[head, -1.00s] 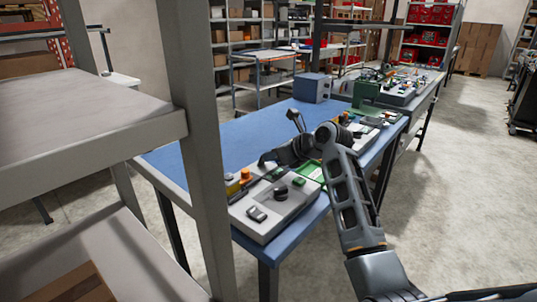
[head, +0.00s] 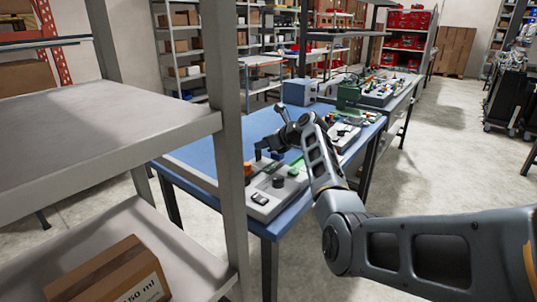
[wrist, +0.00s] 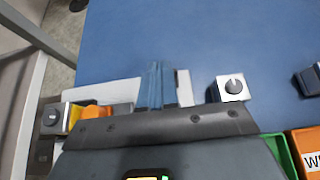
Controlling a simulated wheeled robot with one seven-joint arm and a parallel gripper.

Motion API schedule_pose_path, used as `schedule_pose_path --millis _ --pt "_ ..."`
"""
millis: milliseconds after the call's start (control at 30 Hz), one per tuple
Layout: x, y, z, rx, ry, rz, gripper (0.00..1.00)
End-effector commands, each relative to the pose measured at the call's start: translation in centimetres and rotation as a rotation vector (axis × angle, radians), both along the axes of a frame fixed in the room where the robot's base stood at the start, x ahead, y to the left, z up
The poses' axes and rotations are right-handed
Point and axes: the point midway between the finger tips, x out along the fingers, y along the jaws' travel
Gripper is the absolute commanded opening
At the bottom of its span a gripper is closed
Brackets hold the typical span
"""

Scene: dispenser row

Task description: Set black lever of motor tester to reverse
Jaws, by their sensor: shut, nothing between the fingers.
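A light grey device panel (head: 262,212) sits at the near end of the blue table. I cannot tell for certain which part is the black lever or which unit is the motor tester. My gripper (head: 262,152) is over the far side of this panel, pointing down. In the wrist view its fingers (wrist: 157,78) are together and empty, in front of a pale panel edge. A square plate with a round dial (wrist: 232,88) is to their right. The gripper body hides much of the panel.
The blue table (head: 200,160) has a clear stretch to the left. A blue-grey box (head: 298,92) and a green device (head: 348,96) stand farther back. A grey shelf post (head: 225,130) rises close by on the left, with a cardboard box (head: 105,275) on the lower shelf.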

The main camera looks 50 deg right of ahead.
Motion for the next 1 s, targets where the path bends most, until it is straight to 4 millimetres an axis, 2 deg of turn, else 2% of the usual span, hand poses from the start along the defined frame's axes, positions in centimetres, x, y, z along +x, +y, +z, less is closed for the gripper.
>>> schedule_pose_path --millis 67,300,800,1000 --pt "1.6 0.1 0.2 0.002 0.000 0.003 0.00" --pt "1.1 0.0 0.1 0.000 0.001 0.000 0.00" --pt "1.1 0.1 1.6 -0.001 0.001 0.001 0.00" --pt "1.1 0.1 1.6 -0.001 0.001 0.001 0.00"
